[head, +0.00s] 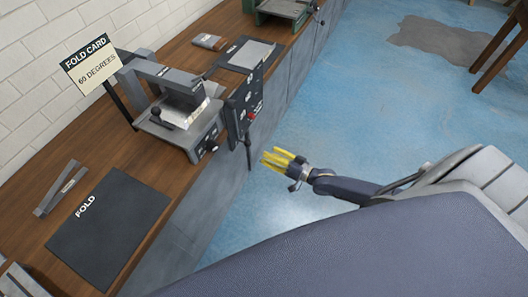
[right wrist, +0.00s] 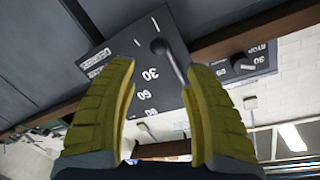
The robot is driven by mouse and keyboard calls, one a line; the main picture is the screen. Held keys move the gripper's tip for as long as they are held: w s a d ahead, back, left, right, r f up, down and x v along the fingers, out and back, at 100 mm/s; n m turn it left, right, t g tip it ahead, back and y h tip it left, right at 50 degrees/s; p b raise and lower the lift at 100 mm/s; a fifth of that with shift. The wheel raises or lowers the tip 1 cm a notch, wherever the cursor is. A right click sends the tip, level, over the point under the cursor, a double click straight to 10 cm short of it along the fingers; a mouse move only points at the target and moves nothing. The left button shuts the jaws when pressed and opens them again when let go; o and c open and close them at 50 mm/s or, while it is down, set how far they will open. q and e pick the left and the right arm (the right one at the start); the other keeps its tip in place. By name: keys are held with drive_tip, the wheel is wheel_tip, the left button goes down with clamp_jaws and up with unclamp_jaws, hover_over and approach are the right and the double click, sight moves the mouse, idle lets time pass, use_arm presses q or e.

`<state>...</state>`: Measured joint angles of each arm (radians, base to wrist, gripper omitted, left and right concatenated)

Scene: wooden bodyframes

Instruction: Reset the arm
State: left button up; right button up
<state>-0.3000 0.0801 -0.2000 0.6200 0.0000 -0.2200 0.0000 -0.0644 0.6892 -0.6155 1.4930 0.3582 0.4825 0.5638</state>
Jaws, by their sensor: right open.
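My right gripper (head: 282,160) has yellow fingers and hangs over the floor in front of the workbench, to the right of the bench's control panel. In the right wrist view its two yellow fingers (right wrist: 160,110) stand apart with nothing between them. Behind them that view shows a dark panel (right wrist: 150,75) with numbers and a lever (right wrist: 170,58). The fingers look apart from the lever. My right arm (head: 350,188) reaches in from the right. My left gripper is not in the head view.
The wooden bench (head: 75,150) runs along the brick wall. It carries a grey folding machine (head: 180,118), a FOLD CARD sign reading 60 degrees (head: 90,65), a dark FOLD mat (head: 108,228), a metal strip (head: 60,188) and a green machine (head: 280,10). The blue floor (head: 340,110) is open.

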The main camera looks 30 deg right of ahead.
drive_tip(key=shift+s+d, duration=0.15)
drive_tip(key=shift+s, duration=0.1)
idle(0.3)
drive_tip(key=s+d+f+n+g+h, duration=0.1)
drive_tip(key=d+f+n+g+h, duration=0.1)
drive_tip(key=d+f, duration=0.35)
drive_tip(key=s+d+f+n+g+h, duration=0.1)
drive_tip(key=s+d+f+n+h, duration=0.1)
drive_tip(key=f, duration=0.7)
drive_tip(key=s+d+f+n+g+h, duration=0.1)
drive_tip(key=s+d+f+g+h, duration=0.1)
drive_tip(key=s+f, duration=0.5)
drive_tip(key=s+d+f+n+g+h, duration=0.1)
drive_tip(key=s+d+f+g+h, duration=0.1)
drive_tip(key=s+f, duration=0.5)
drive_tip(key=s+a+f+g+h, duration=0.1)
drive_tip(key=s+a+f+g, duration=0.1)
drive_tip(key=s+f, duration=0.5)
drive_tip(key=s+a+f+g, duration=0.2)
drive_tip(key=s+f, duration=0.3)
drive_tip(key=s, duration=0.4)
drive_tip(key=s+a+f+m+g, duration=0.1)
drive_tip(key=s+a+f+g, duration=0.1)
drive_tip(key=s+a, duration=0.8)
drive_tip(key=s, duration=0.3)
drive_tip(key=shift+s+a+f+y, duration=0.15)
drive_tip(key=shift+f+y, duration=0.25)
